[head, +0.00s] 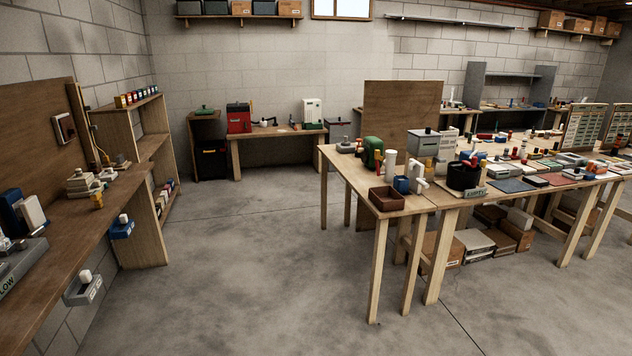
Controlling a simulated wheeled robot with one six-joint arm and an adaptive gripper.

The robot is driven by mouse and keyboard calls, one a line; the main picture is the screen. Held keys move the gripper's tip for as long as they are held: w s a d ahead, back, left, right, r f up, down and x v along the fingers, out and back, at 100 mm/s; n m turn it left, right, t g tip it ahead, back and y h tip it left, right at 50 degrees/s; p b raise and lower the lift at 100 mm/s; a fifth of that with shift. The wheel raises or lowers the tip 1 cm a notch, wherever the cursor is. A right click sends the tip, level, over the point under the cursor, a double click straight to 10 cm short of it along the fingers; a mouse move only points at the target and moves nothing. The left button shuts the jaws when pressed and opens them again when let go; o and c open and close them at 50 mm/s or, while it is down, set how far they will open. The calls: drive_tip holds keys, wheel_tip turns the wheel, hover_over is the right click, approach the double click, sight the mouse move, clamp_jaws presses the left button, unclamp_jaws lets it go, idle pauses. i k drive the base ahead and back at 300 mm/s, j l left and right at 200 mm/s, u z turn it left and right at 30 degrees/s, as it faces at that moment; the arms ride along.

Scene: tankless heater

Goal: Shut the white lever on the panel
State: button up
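My gripper is not in view. I cannot make out for sure which thing is the white lever. A brown upright board (38,118) stands at the back of the left bench and carries a small framed plate (65,129). White knob-like parts sit on a grey box (82,291) and a blue box (121,231) at the left bench's front edge. A white upright cabinet (312,112) with a green base stands on the far table. White pipe-like fittings (415,174) stand on the right table. No lever's position can be read at this size.
The left bench (62,262) runs along the wall. The right table (345,163) is crowded, with a brown tray (386,199) at its near corner and boxes underneath. Open concrete floor (235,265) lies between them, reaching to the far table (278,131).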

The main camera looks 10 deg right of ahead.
sight(421, 180)
drive_tip(key=i+z, duration=0.2)
drive_tip(key=i, duration=0.25)
drive_tip(key=i+j+z, duration=0.15)
drive_tip(key=i, duration=0.3)
drive_tip(key=i+j+z, duration=0.2)
drive_tip(key=i, duration=0.25)
drive_tip(key=i+j+z, duration=0.2)
drive_tip(key=i, duration=0.2)
drive_tip(key=i+j, duration=0.2)
drive_tip(key=i, duration=0.2)
drive_tip(key=i+j+z, duration=0.1)
drive_tip(key=i, duration=0.25)
drive_tip(key=i+j+z, duration=0.1)
drive_tip(key=i+j, duration=0.15)
drive_tip(key=i, duration=0.15)
